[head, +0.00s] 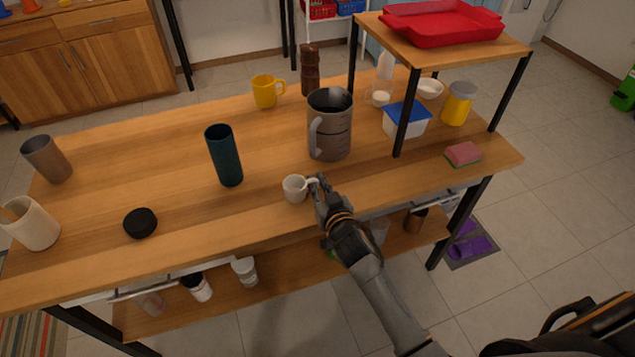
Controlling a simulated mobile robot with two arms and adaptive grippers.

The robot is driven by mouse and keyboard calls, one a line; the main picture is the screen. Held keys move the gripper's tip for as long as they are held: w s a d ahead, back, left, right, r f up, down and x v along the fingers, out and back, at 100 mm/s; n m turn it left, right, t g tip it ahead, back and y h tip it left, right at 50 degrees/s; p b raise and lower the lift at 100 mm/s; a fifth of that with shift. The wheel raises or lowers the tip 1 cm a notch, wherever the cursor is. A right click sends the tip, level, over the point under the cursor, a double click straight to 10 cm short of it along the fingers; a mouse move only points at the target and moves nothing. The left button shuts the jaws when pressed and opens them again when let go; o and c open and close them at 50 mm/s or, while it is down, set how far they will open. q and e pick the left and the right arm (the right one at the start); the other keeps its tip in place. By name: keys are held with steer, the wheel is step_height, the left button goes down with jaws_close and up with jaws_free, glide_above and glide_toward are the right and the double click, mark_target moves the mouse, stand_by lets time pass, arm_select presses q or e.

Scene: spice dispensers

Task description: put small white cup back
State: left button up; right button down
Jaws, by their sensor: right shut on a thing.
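The small white cup (294,188) is upright at the front middle of the wooden table, with its handle towards the right. My right gripper (315,184) is at the cup's right side, shut on it at the handle. The fingertips are small here and partly hide the handle. I cannot tell whether the cup's base touches the tabletop. My left gripper is not in view.
A grey measuring jug (329,128) stands just behind the cup, and a dark teal tumbler (223,156) stands to its left. A black round lid (140,223) lies further left. A raised shelf (440,58) with a red tray (442,22) covers the right end. A sponge (463,154) lies near the right edge.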

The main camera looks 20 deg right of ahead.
steer(key=shift+f, duration=0.2)
steer(key=c, duration=1.4)
jaws_free()
steer(key=shift+r, duration=0.1)
steer(key=shift+r, duration=0.25)
steer(key=s, duration=0.4)
steer(key=s+r, duration=0.1)
steer(key=s, duration=0.7)
steer(key=shift+d+r, duration=0.2)
steer(key=shift+r, duration=0.1)
